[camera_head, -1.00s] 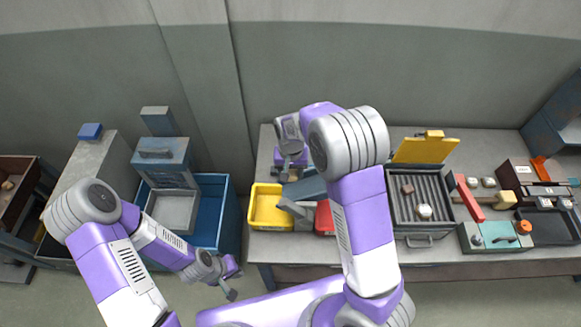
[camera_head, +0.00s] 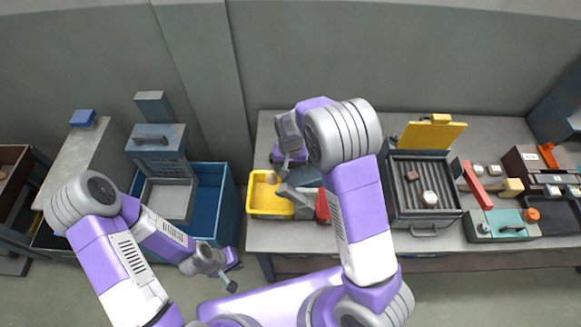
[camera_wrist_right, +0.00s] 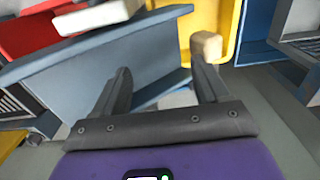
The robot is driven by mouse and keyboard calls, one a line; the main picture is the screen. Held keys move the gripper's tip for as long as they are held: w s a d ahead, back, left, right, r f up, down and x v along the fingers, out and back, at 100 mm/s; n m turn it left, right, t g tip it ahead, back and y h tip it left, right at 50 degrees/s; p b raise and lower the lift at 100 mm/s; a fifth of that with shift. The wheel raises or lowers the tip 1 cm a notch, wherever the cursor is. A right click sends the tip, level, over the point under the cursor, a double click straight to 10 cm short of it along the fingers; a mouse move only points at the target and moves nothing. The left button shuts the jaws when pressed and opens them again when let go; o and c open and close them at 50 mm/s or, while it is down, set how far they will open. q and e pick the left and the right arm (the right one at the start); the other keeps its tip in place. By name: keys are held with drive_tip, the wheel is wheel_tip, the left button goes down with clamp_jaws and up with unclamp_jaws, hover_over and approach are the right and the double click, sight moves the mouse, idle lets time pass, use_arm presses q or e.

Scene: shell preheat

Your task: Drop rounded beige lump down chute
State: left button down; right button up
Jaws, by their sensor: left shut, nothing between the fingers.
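A rounded beige lump (camera_wrist_right: 207,46) is just past the right-hand fingertip of my right gripper (camera_wrist_right: 160,80) in the wrist view, against the yellow bin (camera_wrist_right: 186,14). The fingers are spread with a gap between them. In the head view the lump (camera_head: 271,178) shows over the yellow bin (camera_head: 262,212), below my right gripper (camera_head: 285,165); I cannot tell whether it touches the bin. A blue-grey sloped chute (camera_wrist_right: 100,62) lies beside the fingers in the wrist view. My left gripper (camera_head: 232,276) is shut and empty, low in front of the blue crate.
A blue crate (camera_head: 228,205) stands left of the yellow bin. A red bin (camera_head: 322,207) is partly hidden by my right arm. A ribbed tray (camera_head: 425,215) to the right holds a brown lump and a white lump. The far right bench is crowded.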

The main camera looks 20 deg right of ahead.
wheel_tip(320, 180, up, 8)
drive_tip(key=shift+f, duration=0.2)
idle(0.5)
idle(0.9)
